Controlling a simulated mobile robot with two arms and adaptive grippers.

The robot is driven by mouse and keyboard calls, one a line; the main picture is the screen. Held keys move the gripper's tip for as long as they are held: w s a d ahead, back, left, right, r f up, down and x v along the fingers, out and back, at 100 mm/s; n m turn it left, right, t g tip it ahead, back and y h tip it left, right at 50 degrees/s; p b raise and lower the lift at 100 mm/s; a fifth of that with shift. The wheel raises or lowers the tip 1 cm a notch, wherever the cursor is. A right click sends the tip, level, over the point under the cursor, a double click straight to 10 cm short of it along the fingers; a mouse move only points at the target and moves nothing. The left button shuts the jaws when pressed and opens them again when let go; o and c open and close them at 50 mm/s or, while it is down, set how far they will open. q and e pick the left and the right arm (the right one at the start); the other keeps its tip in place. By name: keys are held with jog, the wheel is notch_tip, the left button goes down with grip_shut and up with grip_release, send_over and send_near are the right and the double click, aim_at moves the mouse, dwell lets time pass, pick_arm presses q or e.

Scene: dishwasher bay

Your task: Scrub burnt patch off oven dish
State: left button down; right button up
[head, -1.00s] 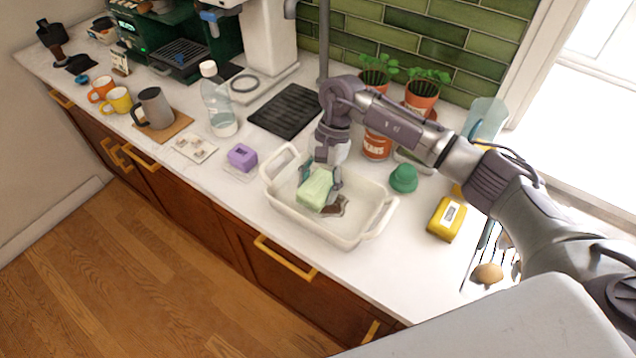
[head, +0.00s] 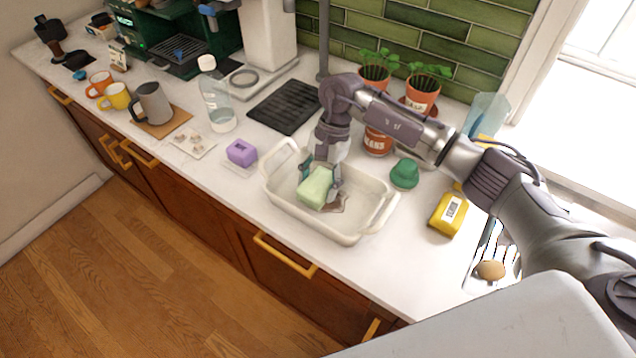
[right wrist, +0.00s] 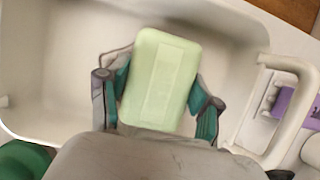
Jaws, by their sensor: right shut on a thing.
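The cream oven dish (head: 305,222) stands on the white counter, with a handle at each end. My right gripper (head: 320,187) reaches down into it, shut on a pale green sponge block (head: 315,190). The right wrist view shows the sponge (right wrist: 160,80) between the two teal-padded fingers, over the dish floor (right wrist: 60,60). A brownish burnt patch (head: 338,205) shows beside the sponge's right edge; part of it is hidden under the sponge and gripper. I cannot tell if the sponge presses on the floor. My left gripper is not in view.
A purple block (head: 241,152) lies left of the dish. A green knobbed object (head: 404,174) and a yellow pack (head: 448,212) are to its right. The counter in front is clear.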

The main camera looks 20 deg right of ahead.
aim_at(332, 207)
jog(key=shift+f+b, duration=0.5)
jog(key=shift+s+d, duration=0.7)
jog(key=shift+s, duration=0.15)
jog(key=shift+s+d, duration=0.65)
jog(key=shift+s, duration=0.2)
jog(key=shift+f+b, duration=0.2)
jog(key=shift+b, duration=0.35)
jog(key=w+a+b, duration=0.2)
jog(key=shift+w+b, duration=0.3)
jog(key=shift+b, duration=0.05)
jog(key=shift+w+a+r+b, duration=0.1)
jog(key=shift+w+a+b, duration=0.2)
jog(key=shift+w, duration=0.05)
jog(key=shift+r, duration=0.1)
